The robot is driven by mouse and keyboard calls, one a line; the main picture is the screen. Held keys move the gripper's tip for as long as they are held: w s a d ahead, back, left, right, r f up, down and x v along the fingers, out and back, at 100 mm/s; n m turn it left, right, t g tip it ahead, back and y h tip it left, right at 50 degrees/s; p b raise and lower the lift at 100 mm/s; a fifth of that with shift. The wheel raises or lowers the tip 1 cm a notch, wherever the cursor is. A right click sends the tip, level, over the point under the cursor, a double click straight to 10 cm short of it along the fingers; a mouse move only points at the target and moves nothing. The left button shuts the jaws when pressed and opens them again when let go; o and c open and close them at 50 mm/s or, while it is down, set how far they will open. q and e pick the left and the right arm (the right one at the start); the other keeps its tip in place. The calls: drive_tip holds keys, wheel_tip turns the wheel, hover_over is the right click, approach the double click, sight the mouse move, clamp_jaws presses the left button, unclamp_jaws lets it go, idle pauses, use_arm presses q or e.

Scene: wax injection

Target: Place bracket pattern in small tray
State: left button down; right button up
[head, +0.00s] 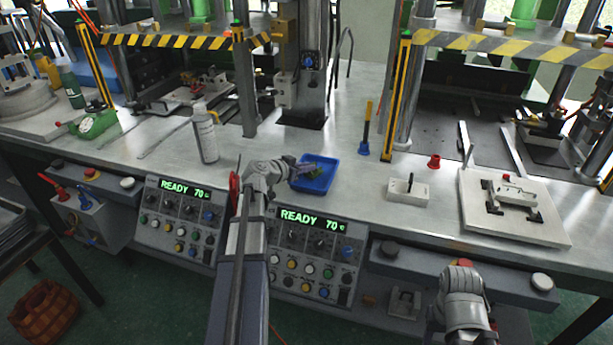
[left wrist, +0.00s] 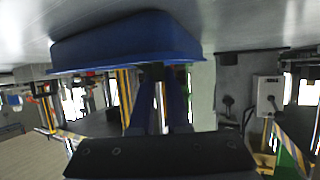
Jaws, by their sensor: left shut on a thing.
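The small blue tray (head: 318,186) lies on the bench near the middle of the head view, and it also shows large at the top of the left wrist view (left wrist: 125,38). My left gripper (head: 308,171) is at the tray's left part, over its inside. In the left wrist view the fingers (left wrist: 160,85) meet at the tray's edge. My right gripper is not in view; only my right arm shows, bottom right.
A blue holder with a brush (head: 364,146), a white box with a lever (head: 408,191) and a fixture plate (head: 510,225) are to the right. Control panels (head: 300,250) line the front edge.

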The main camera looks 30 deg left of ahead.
use_arm(q)
drive_tip(key=shift+f, duration=0.65)
drive_tip(key=shift+r, duration=0.15)
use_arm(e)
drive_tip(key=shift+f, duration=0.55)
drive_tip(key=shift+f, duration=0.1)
use_arm(q)
drive_tip(key=c, duration=1.3)
unclamp_jaws()
drive_tip(key=shift+f, duration=0.2)
drive_tip(key=shift+c, duration=0.2)
drive_tip(key=o, duration=0.4)
drive_tip(key=shift+o, duration=0.2)
drive_tip(key=shift+r, duration=0.1)
drive_tip(key=shift+r, duration=0.25)
drive_tip(key=p+v, duration=0.4)
drive_tip(key=v, duration=0.8)
drive_tip(key=shift+f, duration=0.1)
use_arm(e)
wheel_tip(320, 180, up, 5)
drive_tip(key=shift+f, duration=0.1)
